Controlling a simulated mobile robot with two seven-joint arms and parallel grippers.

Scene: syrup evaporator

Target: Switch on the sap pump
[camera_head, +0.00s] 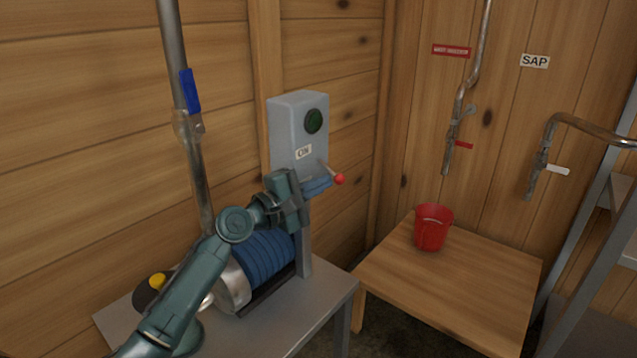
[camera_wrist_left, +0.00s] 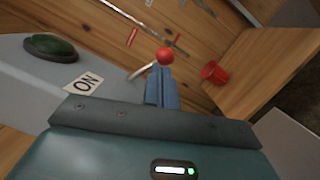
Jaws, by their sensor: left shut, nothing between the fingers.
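The grey switch box (camera_head: 285,130) stands on a post above the pump. It has a dark green round lamp (camera_head: 314,121) and an "ON" label (camera_head: 304,152). A lever with a red ball knob (camera_head: 339,179) sticks out at its right side. My left gripper (camera_head: 324,186) is shut and empty, just below the lever and close to the knob. In the left wrist view the red knob (camera_wrist_left: 165,56) shows just beyond the fingertips (camera_wrist_left: 160,72); I cannot tell whether they touch. The blue ribbed pump motor (camera_head: 264,262) is partly hidden by my arm. My right gripper is not in view.
The pump sits on a grey metal table (camera_head: 305,325). A red bucket (camera_head: 432,229) stands on a wooden table (camera_head: 460,280) at the right. A vertical pipe with a blue valve handle (camera_head: 189,91) rises behind my arm. Pipes, including one by a "SAP" label (camera_head: 535,61), run along the back wall.

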